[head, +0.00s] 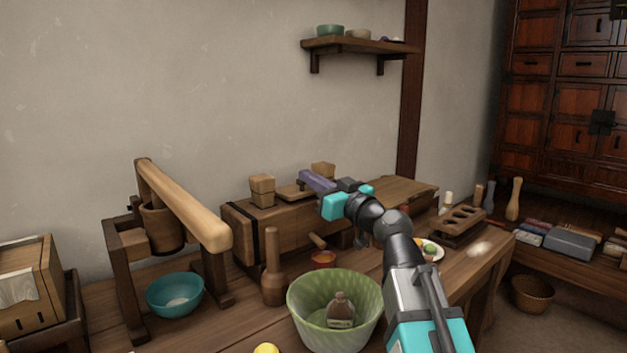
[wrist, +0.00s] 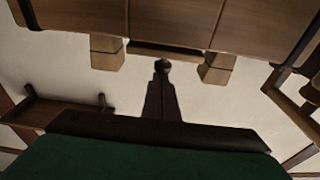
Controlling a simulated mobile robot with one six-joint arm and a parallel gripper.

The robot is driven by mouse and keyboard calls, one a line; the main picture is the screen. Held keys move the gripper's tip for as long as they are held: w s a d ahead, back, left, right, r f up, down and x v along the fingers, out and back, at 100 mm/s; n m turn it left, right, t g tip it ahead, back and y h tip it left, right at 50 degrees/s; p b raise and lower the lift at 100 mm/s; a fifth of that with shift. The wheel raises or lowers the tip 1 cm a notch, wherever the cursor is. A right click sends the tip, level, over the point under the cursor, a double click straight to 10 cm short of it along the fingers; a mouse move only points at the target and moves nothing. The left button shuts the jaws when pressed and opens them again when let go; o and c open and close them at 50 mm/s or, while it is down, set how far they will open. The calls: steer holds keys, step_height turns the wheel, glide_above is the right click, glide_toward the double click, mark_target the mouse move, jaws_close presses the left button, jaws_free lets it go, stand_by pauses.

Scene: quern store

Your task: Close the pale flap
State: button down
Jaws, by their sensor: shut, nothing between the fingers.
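I cannot tell for sure which part is the pale flap. A long wooden chest (head: 290,232) stands on the bench against the wall, with a lighter board (head: 408,190) at its right and two wooden blocks on top. My gripper (head: 310,178) is shut and empty, above the chest near the blocks. In the wrist view, my gripper (wrist: 162,68) shows dark between the two blocks, and the chest (wrist: 170,18) fills the top. My arm hides part of the chest front.
A pale beam (head: 185,205) on a dark stand, a turquoise bowl (head: 175,296), a wooden pestle (head: 273,270) and a green bowl (head: 335,310) crowd the bench. A box (head: 30,285) stands far left. A shelf (head: 360,46) hangs above.

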steer(key=shift+r+p, duration=0.35)
steer(key=shift+r, duration=0.45)
steer(key=r+b+v, duration=0.1)
steer(key=b+v, duration=0.1)
steer(key=v, duration=0.7)
steer(key=shift+s+f, duration=0.2)
steer(key=shift+d+r, duration=0.1)
steer(key=shift+d, duration=0.1)
stand_by(0.5)
